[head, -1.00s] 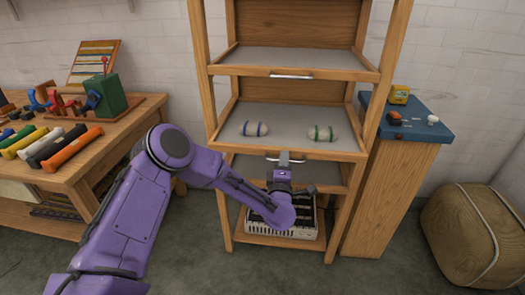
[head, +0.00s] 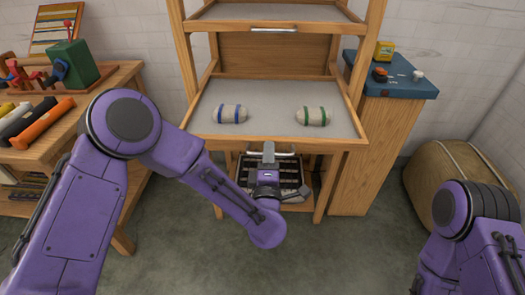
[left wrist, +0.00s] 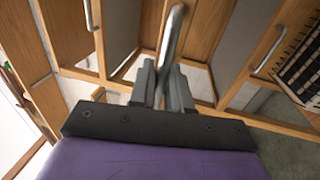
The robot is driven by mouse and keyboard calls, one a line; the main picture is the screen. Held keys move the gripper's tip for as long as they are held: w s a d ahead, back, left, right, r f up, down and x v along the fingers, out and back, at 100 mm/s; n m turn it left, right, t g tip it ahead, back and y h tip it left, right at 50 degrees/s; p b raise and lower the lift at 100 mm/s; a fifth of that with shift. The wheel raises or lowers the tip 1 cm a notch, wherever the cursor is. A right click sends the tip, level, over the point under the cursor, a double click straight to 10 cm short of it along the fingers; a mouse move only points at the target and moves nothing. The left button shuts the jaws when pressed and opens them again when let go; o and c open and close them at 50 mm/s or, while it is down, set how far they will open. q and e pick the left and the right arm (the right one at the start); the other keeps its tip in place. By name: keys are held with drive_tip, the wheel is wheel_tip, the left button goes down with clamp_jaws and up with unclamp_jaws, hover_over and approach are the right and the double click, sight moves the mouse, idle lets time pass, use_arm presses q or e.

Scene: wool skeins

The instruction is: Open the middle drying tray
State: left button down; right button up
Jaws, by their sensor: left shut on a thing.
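The middle drying tray (head: 270,92) is slid out toward me from the wooden rack in the head view. A skein with blue bands (head: 230,114) and a skein with green bands (head: 313,117) lie apart on its grey surface. My left gripper (head: 268,152) is at the tray's front edge, shut on its metal handle (head: 287,152). In the left wrist view the two fingers (left wrist: 163,88) close around the handle bar (left wrist: 172,38). My right arm shows at the right of the head view, but its gripper is out of view.
The upper tray (head: 270,13) with its own handle is above. A crate with dark slots (head: 288,175) sits low in the rack. A workbench (head: 95,105) stands left, a blue-topped stand (head: 400,88) right, and a wicker pouf (head: 425,170) further right. Floor in front is clear.

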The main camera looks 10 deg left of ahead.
use_arm(q)
drive_tip(key=c, duration=1.3)
unclamp_jaws()
drive_tip(key=shift+b+v, duration=1)
drive_tip(key=shift+v, duration=4.25)
